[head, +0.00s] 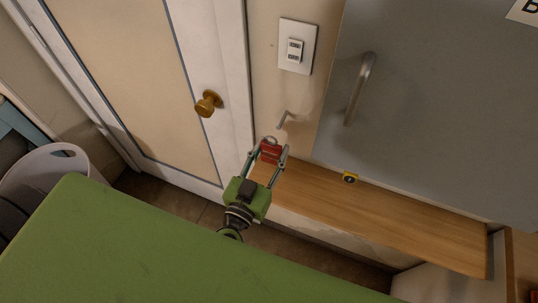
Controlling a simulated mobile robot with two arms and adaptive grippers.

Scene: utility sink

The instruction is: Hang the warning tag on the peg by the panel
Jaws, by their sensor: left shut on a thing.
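My left gripper (268,153) is shut on a small red piece, which I take to be the warning tag (270,151). A greyish rounded part shows at the tag's top end. The tag's face and any writing are too small to read. The peg (284,119) is a short bent metal hook on the wall, left of the grey panel (435,110). The gripper and tag appear just below the peg in the picture, with a small gap between tag and peg. The depth between them is hard to tell. My right gripper is not in view.
A wooden shelf (400,222) runs below the panel, with a small yellow-and-black object (350,177) at its back edge. The panel has a metal handle (360,88). A white switch plate (297,47) is above the peg. A door with a brass knob (208,103) and a pale basket (45,172) are left.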

